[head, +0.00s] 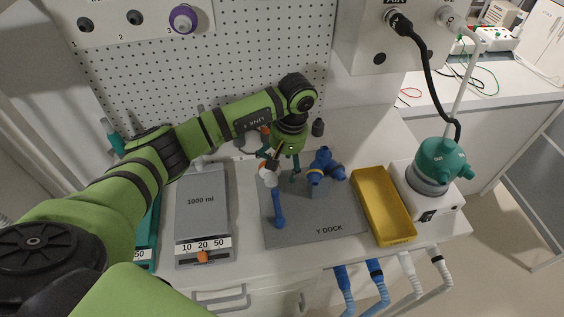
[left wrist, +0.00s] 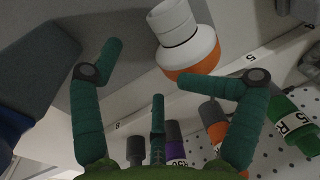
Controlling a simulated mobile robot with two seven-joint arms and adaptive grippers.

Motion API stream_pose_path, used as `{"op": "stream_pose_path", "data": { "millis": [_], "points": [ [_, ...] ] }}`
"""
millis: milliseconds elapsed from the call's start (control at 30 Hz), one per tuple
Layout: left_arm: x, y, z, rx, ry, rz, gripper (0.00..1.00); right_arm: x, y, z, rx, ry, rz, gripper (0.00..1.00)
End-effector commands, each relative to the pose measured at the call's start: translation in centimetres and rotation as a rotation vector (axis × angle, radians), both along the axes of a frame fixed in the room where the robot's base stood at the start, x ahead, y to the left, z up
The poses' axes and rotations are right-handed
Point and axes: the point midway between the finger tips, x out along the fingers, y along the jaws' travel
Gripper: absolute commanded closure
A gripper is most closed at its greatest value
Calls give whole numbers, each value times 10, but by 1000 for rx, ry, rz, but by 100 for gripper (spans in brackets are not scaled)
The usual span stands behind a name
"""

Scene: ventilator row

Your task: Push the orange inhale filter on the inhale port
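A white filter with an orange band (left wrist: 200,52) shows at the top of the left wrist view, close to the right fingertip; I cannot tell if they touch. In the head view, a small white and orange piece (head: 267,172) sits at the upper end of a blue tube (head: 278,208) on the grey Y dock mat (head: 318,222). My left gripper (head: 281,163) points down beside it. Its teal fingers (left wrist: 150,70) are spread, with nothing between them. No port is clearly readable as the inhale port. My right gripper is out of view.
A blue Y-piece (head: 323,167) stands right of the gripper. A yellow tray (head: 383,207) and a green-topped humidifier (head: 440,164) are farther right. A grey 1000 ml unit (head: 202,205) lies left. A pegboard (head: 235,60) stands behind. The mat's front is clear.

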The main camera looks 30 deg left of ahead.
Motion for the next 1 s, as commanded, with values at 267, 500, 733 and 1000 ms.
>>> {"op": "stream_pose_path", "data": {
  "millis": [267,500,733,1000],
  "points": [
    [2,-2,19,0,-4,0,25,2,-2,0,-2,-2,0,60],
    [6,-8,71,1,-5,-1,25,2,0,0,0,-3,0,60],
    [9,-13,108,2,-2,0,25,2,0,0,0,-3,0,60],
    [9,-14,128,1,-1,1,25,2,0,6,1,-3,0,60]
  ]
}}
